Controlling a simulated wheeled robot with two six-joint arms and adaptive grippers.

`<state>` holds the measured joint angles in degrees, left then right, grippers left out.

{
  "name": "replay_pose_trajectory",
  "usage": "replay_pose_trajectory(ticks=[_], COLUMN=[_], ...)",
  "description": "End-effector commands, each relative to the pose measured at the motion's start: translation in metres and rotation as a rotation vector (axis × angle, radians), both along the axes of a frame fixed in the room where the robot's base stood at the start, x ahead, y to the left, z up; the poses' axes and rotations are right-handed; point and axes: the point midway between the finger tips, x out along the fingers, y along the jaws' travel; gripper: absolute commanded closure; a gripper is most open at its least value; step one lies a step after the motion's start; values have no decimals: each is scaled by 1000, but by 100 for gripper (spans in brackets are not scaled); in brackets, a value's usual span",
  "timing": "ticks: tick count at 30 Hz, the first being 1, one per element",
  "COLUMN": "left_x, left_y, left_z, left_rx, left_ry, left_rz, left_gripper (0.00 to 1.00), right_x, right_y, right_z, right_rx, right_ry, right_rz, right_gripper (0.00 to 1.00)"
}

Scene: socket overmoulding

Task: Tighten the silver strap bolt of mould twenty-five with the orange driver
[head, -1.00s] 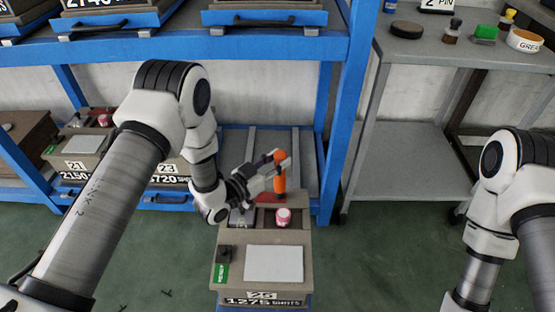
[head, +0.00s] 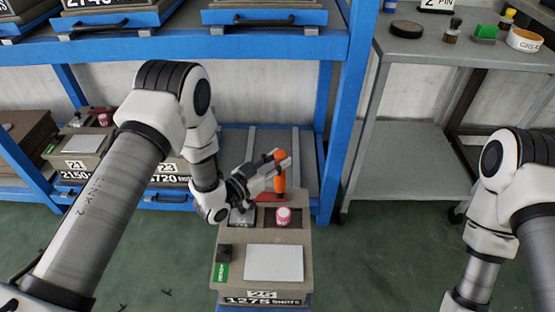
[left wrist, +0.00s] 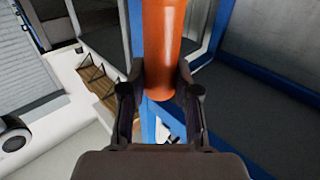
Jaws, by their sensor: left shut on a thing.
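Mould twenty-five (head: 230,291) is a beige block low in the middle of the head view, with a label on its front. My left gripper (head: 281,171) is shut on the orange driver (head: 280,182) and holds it upright at the mould's back edge. The orange handle also shows between the fingers in the left wrist view (left wrist: 162,45). The driver's lower end reaches down to the reddish back part of the mould; I cannot tell whether it touches. The silver strap bolt is too small or hidden to make out. My right gripper is out of view.
A blue rack (head: 180,47) with other moulds stands behind. A grey bench (head: 420,62) stands at right. Green floor is clear right of the mould.

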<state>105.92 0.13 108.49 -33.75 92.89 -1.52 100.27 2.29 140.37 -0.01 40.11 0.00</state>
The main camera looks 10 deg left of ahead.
Motion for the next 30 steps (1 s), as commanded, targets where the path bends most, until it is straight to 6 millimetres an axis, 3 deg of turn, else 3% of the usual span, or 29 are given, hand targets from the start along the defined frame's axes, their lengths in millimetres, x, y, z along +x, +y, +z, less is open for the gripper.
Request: replay_pose_trajectory(ticks=[5, 30], left_x=[-1, 0], left_y=[0, 0], left_z=[-1, 50], left_rx=[2, 0], left_ry=[9, 1], left_rz=[-1, 0], left_gripper=[100, 100], right_x=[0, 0], right_y=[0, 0], right_z=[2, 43], right_rx=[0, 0], right_ry=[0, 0], right_rz=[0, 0], right_gripper=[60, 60])
